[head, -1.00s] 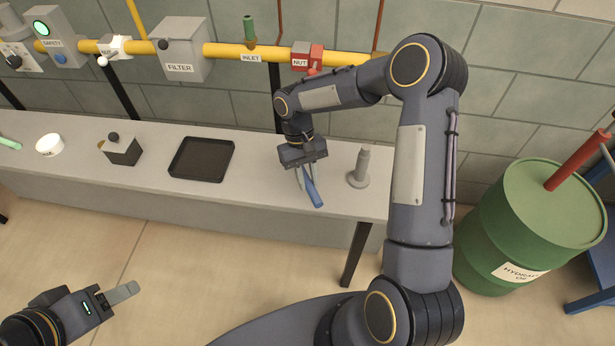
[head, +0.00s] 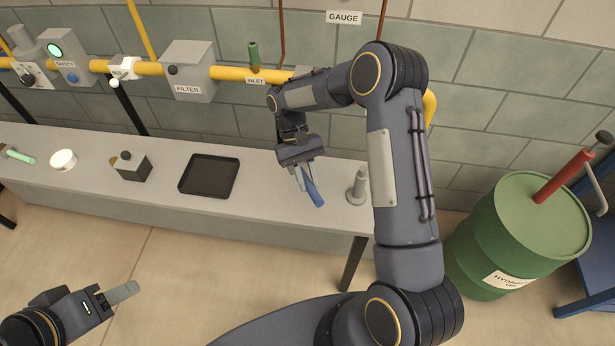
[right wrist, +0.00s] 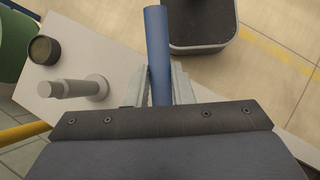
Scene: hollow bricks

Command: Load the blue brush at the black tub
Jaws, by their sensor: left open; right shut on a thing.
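The blue brush (head: 314,196) is held in my right gripper (head: 303,172), over the right part of the grey bench. In the right wrist view the brush (right wrist: 157,50) sticks out from between the two fingers of the gripper (right wrist: 160,85). A round black tub (right wrist: 45,50) with a brownish inside shows at upper left there, near the bench end, apart from the brush. In the head view I do not make it out; my right arm covers that end. My left gripper (head: 122,293) is open and empty at lower left, away from the bench.
A grey upright peg (head: 357,187) stands just right of the brush. A black tray (head: 208,176), a black box with a knob (head: 132,165) and a white bowl (head: 63,160) are further left. A green drum (head: 515,235) stands right of the bench.

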